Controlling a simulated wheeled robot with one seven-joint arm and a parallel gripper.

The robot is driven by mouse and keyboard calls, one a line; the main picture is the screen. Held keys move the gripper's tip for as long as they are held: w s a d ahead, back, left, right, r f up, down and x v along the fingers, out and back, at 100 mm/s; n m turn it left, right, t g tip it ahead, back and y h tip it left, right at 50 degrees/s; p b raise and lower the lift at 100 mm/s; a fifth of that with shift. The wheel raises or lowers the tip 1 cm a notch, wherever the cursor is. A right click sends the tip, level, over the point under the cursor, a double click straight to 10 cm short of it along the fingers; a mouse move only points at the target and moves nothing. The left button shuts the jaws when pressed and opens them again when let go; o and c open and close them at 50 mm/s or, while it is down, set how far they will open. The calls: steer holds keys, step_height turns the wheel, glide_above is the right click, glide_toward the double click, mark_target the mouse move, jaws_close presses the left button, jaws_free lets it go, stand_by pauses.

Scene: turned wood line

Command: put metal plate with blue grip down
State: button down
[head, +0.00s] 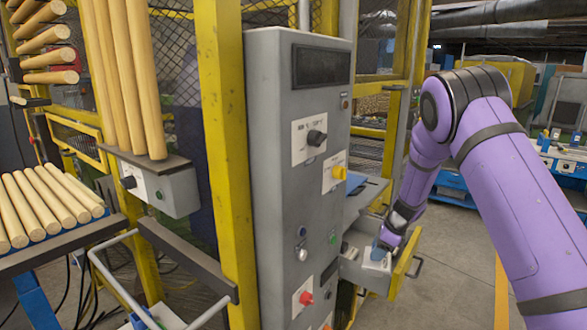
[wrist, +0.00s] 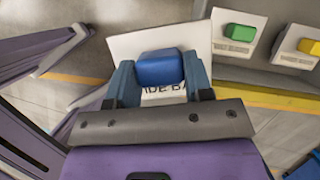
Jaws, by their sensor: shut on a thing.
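My gripper (wrist: 158,76) is shut on the blue grip (wrist: 160,66) of a white metal plate (wrist: 128,43) in the wrist view. Dark lettering on the plate is partly hidden by the grip and fingers. In the head view my gripper (head: 381,244) is low at the right of the grey cabinet, over a pulled-out drawer (head: 350,272). The held plate is small and mostly hidden there. I cannot tell whether it touches the drawer.
Plates with a green grip (wrist: 240,33) and a yellow grip (wrist: 309,47) lie beside the held plate. The grey control cabinet (head: 275,180) and yellow frame post (head: 225,150) stand close at left. Wooden rods (head: 45,205) lie farther left. Open floor is at right.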

mark_target(385, 271)
steer(key=shift+s+d+f+n+g, duration=0.1)
steer(key=shift+s+f+n+g, duration=0.1)
steer(key=shift+s+n, duration=0.25)
steer(key=shift+s+f+n+g, duration=0.2)
steer(key=shift+n, duration=0.45)
steer(key=s+n+g, duration=0.1)
steer(key=n, duration=0.1)
steer(key=s+f+n+g, duration=0.1)
steer(key=s+n, duration=0.1)
steer(key=n, duration=0.1)
steer(key=s+d+f+n+g, duration=0.1)
steer(key=n, duration=0.1)
steer(key=shift+s+f+n, duration=0.1)
steer(key=shift+s+n, duration=0.15)
steer(key=shift+n, duration=0.15)
steer(key=s+d+f+n+g+h, duration=0.2)
steer(key=s+n, duration=0.4)
steer(key=n, duration=0.6)
steer(key=shift+s+d+h, duration=0.25)
steer(key=shift+d+h, duration=0.25)
steer(key=shift+h, duration=0.7)
steer(key=shift+r, duration=0.1)
